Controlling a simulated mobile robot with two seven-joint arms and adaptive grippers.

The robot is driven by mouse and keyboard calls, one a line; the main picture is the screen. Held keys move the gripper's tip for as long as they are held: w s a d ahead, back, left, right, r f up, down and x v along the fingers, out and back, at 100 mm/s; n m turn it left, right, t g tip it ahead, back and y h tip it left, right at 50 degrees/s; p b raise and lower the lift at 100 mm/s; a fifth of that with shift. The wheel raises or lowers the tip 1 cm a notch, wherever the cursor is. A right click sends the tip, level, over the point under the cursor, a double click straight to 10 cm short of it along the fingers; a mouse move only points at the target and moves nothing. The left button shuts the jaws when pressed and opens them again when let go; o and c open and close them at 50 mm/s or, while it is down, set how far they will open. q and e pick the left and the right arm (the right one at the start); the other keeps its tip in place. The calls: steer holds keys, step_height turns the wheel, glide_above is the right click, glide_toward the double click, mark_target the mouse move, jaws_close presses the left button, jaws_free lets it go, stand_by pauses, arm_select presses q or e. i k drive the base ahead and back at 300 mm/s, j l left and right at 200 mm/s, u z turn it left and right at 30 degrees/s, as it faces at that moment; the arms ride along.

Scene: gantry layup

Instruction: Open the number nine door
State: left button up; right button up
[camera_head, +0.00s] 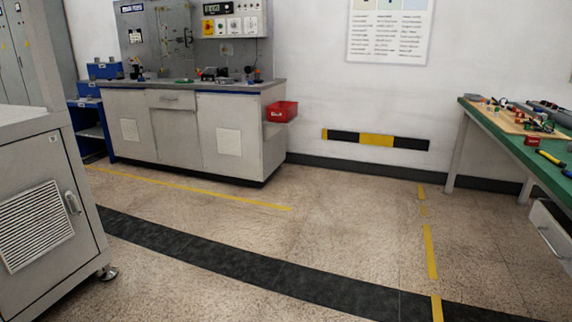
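I cannot make out a number nine on any door here. A grey cabinet (35,205) stands close at the left, its door shut, with a louvred vent (33,224) and a handle (72,202) at its right edge. A workbench cabinet (190,130) against the back wall has closed white door panels and a drawer (171,99). Tall grey locker-like panels (18,55) show partly at the far left edge, with marks too small to read. Neither of my grippers is in view.
A green-topped workbench (490,125) with tools stands at the right, a drawer (550,235) below it. A red bin (282,111) hangs on the back bench's right end. Blue shelving (92,130) stands left of that bench. The floor (330,220) between is clear, with yellow lines.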

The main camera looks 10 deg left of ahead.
mark_target(44, 240)
steer(key=i+j+u, duration=0.1)
steer(key=i+u, duration=0.6)
steer(key=i, duration=0.2)
steer(key=i+l+u, duration=0.15)
steer(key=i+u, duration=0.5)
steer(key=i, duration=0.2)
steer(key=i+u, duration=0.3)
steer(key=i, duration=0.25)
steer(key=i+l+u, duration=0.25)
steer(key=i, duration=0.25)
